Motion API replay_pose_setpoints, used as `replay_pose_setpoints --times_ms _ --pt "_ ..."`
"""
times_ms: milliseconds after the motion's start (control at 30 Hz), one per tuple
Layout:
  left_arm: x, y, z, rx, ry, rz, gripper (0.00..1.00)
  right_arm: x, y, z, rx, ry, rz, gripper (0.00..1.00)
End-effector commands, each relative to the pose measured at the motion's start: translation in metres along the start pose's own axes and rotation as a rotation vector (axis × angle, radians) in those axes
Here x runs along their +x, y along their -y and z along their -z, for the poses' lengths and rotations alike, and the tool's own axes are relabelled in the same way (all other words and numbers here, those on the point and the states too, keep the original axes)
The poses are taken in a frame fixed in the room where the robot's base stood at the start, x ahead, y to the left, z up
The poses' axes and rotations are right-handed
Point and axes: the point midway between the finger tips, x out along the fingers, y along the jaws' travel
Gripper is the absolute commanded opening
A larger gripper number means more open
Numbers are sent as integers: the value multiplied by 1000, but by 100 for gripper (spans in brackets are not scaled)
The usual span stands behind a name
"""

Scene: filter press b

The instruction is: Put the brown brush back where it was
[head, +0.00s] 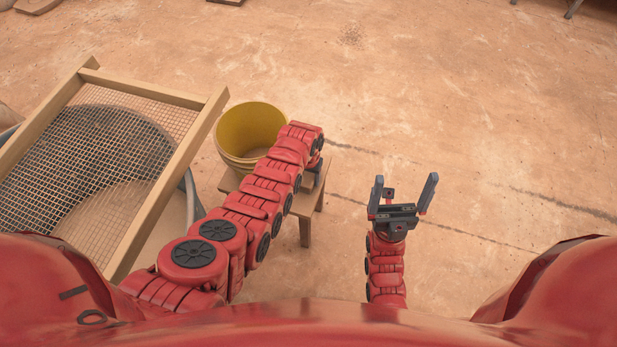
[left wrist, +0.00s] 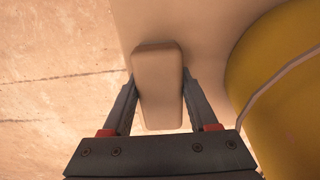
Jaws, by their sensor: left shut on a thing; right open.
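My left gripper (left wrist: 158,78) is shut on the brown brush (left wrist: 158,95), seen in the left wrist view as a plain tan block with rounded corners. One finger lies along each side of it; no bristles show. The brush is over or on the pale top of a small stool (left wrist: 205,35), beside the yellow bucket; whether it touches the stool I cannot tell. In the head view my left arm hides the brush and most of the stool (head: 306,230). My right gripper (head: 403,189) is open and empty over the floor.
The yellow bucket (head: 237,160) stands on the stool close to my left arm; it also shows in the left wrist view (left wrist: 262,90). A wooden-framed mesh screen (head: 160,95) lies over a round tub at the left. The floor to the right is clear.

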Motion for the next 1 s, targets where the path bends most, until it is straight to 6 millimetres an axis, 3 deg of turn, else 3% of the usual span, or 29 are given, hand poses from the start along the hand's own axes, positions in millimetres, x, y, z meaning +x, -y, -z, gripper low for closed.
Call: replay_pose_setpoints --times_ms 300,333,500,767,1000 --pt "4 0 0 0 -1 0 0 -3 0 -1 0 0 0 95" --pt "4 0 0 1 -1 0 61 -3 0 0 0 0 0 95" --pt "2 0 0 1 -1 0 89 -2 0 0 0 0 0 95" --pt "2 0 0 1 -1 0 89 -2 0 0 0 0 0 95" --pt "-12 0 2 1 -6 0 89 4 0 1 0 0 0 95"
